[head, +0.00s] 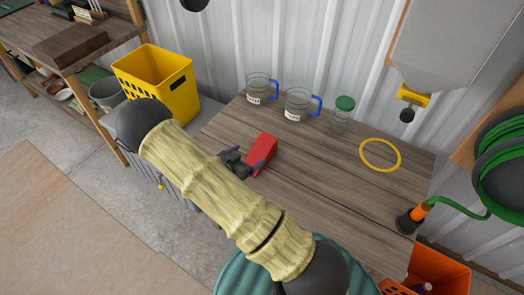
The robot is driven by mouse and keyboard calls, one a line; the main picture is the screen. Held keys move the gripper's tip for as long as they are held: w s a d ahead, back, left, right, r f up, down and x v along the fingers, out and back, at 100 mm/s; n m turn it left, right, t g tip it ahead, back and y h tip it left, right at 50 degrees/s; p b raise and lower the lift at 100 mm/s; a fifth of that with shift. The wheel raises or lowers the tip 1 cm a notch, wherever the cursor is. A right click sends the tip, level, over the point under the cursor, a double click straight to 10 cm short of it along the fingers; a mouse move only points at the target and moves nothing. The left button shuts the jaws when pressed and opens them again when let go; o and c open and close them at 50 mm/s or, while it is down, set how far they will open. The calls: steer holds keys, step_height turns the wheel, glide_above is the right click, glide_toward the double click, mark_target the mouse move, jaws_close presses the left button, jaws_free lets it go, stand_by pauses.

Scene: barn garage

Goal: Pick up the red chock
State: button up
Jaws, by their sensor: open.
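The red chock (264,147) is a small red block on the wooden table, left of the table's middle. My gripper (247,167) is open, with its dark fingers at the chock's near left side. One finger shows in front of the chock's lower part. I cannot tell whether the fingers touch the chock or stand on both sides of it. My arm in its yellowish sleeve crosses in front of the table and hides part of its near left area.
On the table (330,190) stand two clear jugs with blue handles (258,91) (298,104), a green-lidded jar (341,115) and a yellow ring (380,155). A yellow crate (160,85) is at left. A hose with an orange nozzle (412,218) is at the right edge. The table's right middle is clear.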

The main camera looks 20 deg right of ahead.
mark_target(261, 148)
steer(key=x, duration=0.5)
steer(key=shift+a+p, duration=0.1)
steer(key=shift+p, duration=0.25)
steer(key=shift+p+x, duration=0.9)
steer(key=shift+x, duration=1.75)
steer(key=shift+s+f, duration=0.15)
steer(key=c, duration=1.5)
